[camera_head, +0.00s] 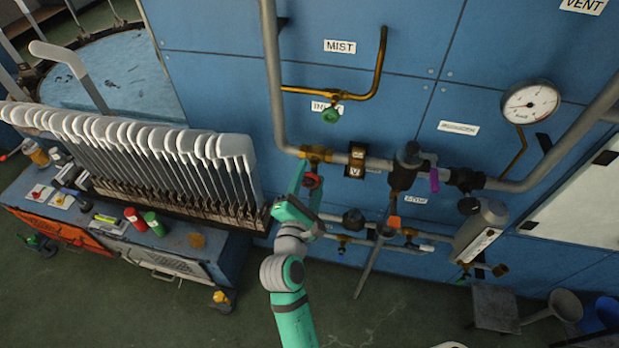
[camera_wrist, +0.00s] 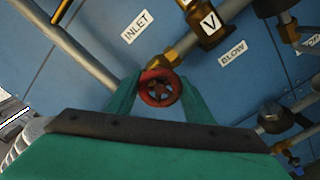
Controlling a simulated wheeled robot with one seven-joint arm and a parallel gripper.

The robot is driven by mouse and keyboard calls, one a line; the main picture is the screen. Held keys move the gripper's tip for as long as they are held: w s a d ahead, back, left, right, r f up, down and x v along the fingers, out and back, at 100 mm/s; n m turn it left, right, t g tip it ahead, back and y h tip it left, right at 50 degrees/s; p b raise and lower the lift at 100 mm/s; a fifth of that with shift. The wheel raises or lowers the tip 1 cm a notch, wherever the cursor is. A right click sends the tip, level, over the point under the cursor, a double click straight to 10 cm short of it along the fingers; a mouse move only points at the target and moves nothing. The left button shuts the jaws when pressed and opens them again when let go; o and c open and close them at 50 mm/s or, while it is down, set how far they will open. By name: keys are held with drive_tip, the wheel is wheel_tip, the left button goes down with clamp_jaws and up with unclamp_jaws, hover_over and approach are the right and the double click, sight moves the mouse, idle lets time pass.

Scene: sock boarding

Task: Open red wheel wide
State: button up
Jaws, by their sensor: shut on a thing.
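The red wheel (camera_wrist: 160,88) is a small spoked handwheel on a brass valve (camera_wrist: 178,52) under the INLET label (camera_wrist: 137,27). In the head view the red wheel (camera_head: 312,181) shows just below the brass fitting on the blue panel. My gripper (camera_wrist: 160,90) is shut on the red wheel, with one green finger at each side of its rim. In the head view my gripper (camera_head: 306,186) reaches up to the valve from below and hides part of it.
Grey pipes (camera_head: 275,80) run close beside and right of the valve. A valve with a purple handle (camera_head: 434,178) and a pressure gauge (camera_head: 530,102) are to the right. A rack of white sock boards (camera_head: 180,150) stands close at left. Open floor lies below.

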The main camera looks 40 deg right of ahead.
drive_tip(key=shift+s+d+f, duration=0.1)
drive_tip(key=shift+s, duration=0.05)
drive_tip(key=o, duration=1)
drive_tip(key=shift+o, duration=0.2)
drive_tip(key=v, duration=1.1)
